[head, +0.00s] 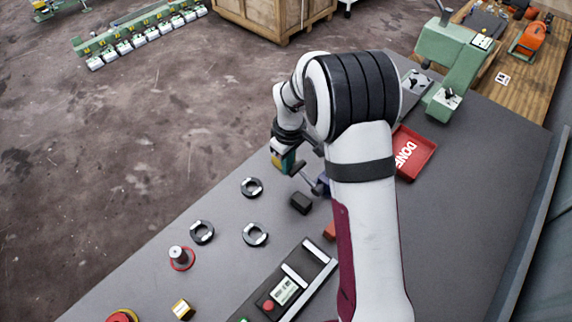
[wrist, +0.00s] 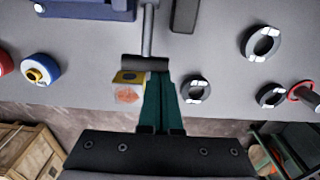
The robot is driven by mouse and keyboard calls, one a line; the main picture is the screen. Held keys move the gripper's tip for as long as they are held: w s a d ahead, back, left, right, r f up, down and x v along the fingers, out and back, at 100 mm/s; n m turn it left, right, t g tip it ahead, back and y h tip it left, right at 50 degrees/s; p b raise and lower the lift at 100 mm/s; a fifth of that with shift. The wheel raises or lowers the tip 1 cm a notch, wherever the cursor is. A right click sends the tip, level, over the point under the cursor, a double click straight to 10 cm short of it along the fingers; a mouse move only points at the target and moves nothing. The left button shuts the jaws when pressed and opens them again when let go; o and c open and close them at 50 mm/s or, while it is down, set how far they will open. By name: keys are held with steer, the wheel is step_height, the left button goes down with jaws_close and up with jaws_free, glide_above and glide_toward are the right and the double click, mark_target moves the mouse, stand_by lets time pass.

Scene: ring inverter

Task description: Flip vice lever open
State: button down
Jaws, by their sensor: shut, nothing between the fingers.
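The vice (wrist: 85,10) is blue and sits at the top left of the wrist view. Its lever (wrist: 148,30) is a grey rod running towards me, ending in a dark cylindrical handle (wrist: 145,63). My gripper (wrist: 161,76) has dark green fingers pressed together with nothing between them. Its fingertips are at the right part of the handle; I cannot tell whether they touch it. In the head view my gripper (head: 289,163) is by the lever, and my arm hides most of the vice.
A yellow-and-white box (wrist: 128,90) is just left of my fingers. Rings (wrist: 195,90) lie to the right, near a peg on a red base (wrist: 303,92). A black block (head: 301,203) stands near the vice. A red tray (head: 415,152) is behind my arm.

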steer(key=shift+s+d+r+t+y, duration=0.3)
steer(key=shift+r, duration=0.25)
steer(key=shift+s+d+r, duration=1)
steer(key=shift+s+r, duration=0.05)
steer(key=shift+r, duration=0.2)
steer(key=shift+s+d+r, duration=0.3)
steer(key=shift+s+d, duration=0.3)
steer(key=shift+s+d+r, duration=0.25)
steer(key=shift+s+d, duration=0.3)
steer(key=w+a, duration=0.2)
steer(key=w+a+r, duration=0.1)
steer(key=w, duration=0.1)
steer(key=shift+a+r, duration=0.2)
steer(key=shift+a, duration=0.2)
steer(key=s+d+r, duration=0.5)
steer(key=r, duration=0.1)
steer(key=shift+s+d+r, duration=0.2)
steer(key=shift+s+d, duration=0.05)
